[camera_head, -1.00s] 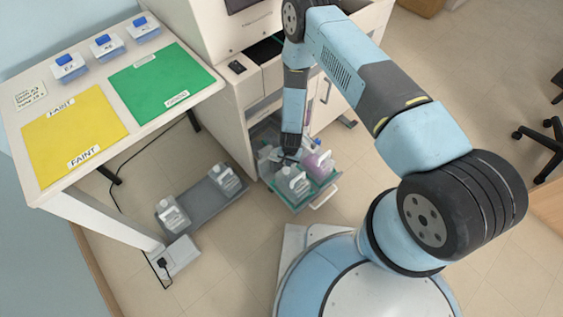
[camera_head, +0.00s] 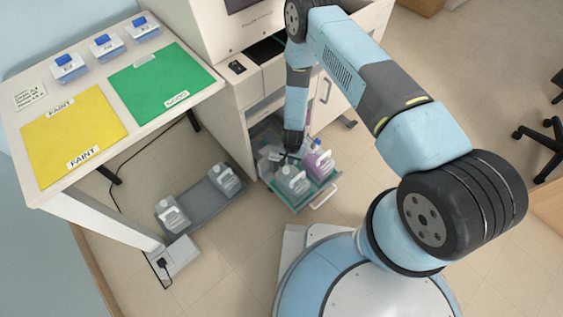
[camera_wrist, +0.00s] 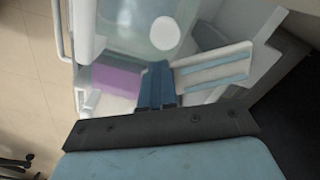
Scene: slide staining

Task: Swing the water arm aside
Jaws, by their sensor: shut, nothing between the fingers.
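My gripper (camera_head: 287,156) reaches down into the open lower drawer of the white machine, over the bottles. In the wrist view its blue fingers (camera_wrist: 157,84) are together with nothing between them. A purple bottle (camera_head: 319,160) and a grey-blue bottle (camera_head: 292,182) stand in the drawer (camera_head: 322,195). My wrist hides part of the drawer's back.
A grey tray (camera_head: 205,200) with two bottles lies on the floor to the left. The table holds a yellow mat (camera_head: 75,130), a green mat (camera_head: 160,80) and blue-lidded boxes (camera_head: 105,46). Floor right of the drawer is clear.

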